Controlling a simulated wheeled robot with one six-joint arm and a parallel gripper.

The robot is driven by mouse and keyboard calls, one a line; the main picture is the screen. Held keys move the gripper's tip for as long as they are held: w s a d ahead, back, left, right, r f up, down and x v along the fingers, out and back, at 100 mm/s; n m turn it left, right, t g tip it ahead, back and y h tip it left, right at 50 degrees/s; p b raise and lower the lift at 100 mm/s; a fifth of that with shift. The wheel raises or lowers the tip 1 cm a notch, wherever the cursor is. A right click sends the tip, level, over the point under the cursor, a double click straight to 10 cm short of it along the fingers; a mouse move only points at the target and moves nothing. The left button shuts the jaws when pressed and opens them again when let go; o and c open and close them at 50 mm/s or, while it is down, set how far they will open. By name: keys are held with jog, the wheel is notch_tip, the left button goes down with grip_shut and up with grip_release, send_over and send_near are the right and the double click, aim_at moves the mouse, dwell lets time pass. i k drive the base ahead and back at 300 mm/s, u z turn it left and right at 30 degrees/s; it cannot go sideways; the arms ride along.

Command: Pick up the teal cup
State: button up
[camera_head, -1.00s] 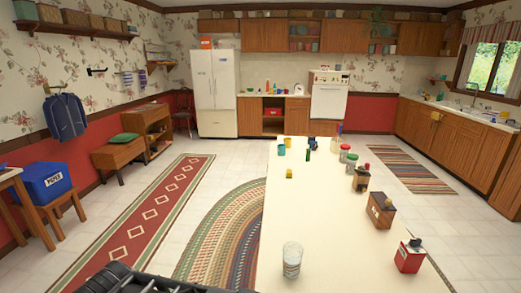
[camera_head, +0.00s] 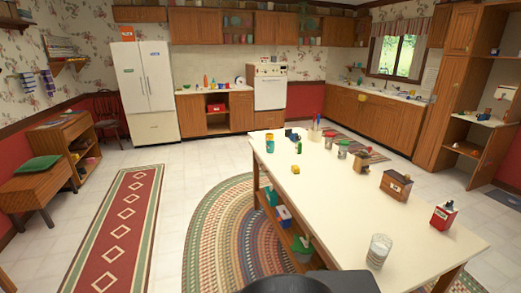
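A small teal cup-like thing (camera_head: 270,141) stands at the far left corner of the long white table (camera_head: 335,205). Other small teal or green items sit on the open upper shelves (camera_head: 238,22) at the back wall; I cannot tell whether any is a cup. A dark part of my own body shows at the bottom middle edge. My gripper's fingers are not in view.
A clear glass (camera_head: 378,251), a red tin (camera_head: 443,215), a brown wooden box (camera_head: 396,186), a yellow block (camera_head: 295,169) and several jars stand on the table. A braided rug (camera_head: 225,240) and open floor lie left of it. A wooden bench (camera_head: 38,187) stands far left.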

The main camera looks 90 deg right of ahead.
aim_at(270, 147)
jog(key=z, duration=2.65)
jog(key=i, duration=3.5)
jog(key=z, duration=1.15)
